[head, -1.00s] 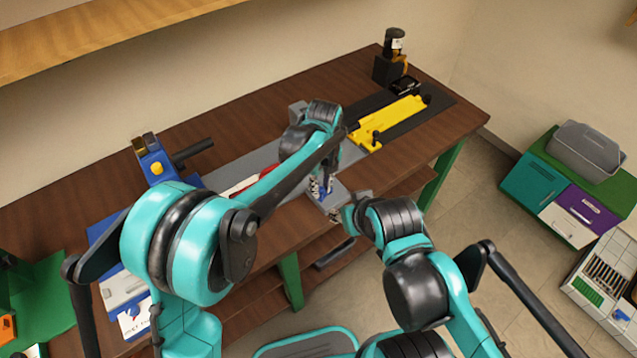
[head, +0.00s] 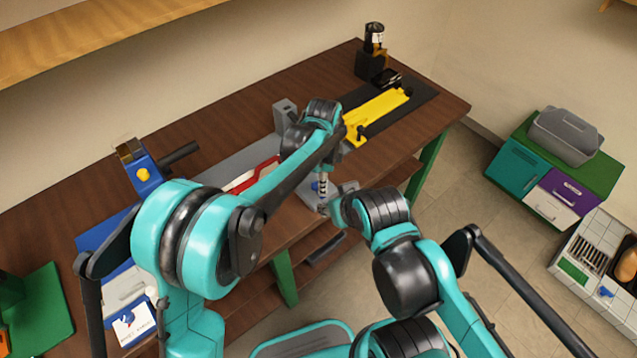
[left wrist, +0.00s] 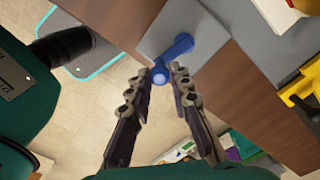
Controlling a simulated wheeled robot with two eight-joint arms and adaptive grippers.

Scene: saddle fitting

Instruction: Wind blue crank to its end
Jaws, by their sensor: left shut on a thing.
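The blue crank (left wrist: 178,48) sits on a grey plate (left wrist: 165,30) at the bench edge in the left wrist view. Its arm slants down-left to a round knob (left wrist: 160,74). My left gripper (left wrist: 165,70) has its fingertips on either side of this knob and is shut on it. In the head view my left gripper (head: 322,188) points down at the bench's front edge, and only a bit of blue shows beside it. My right arm ends close by on the right; its fingers are too hidden to read.
A yellow fixture (head: 376,115) lies on a dark mat at the bench's right end. A red-and-white piece (head: 252,175) lies on the grey rail behind my left arm. A blue device (head: 143,172) stands at the left. My two arms are close together at the front edge.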

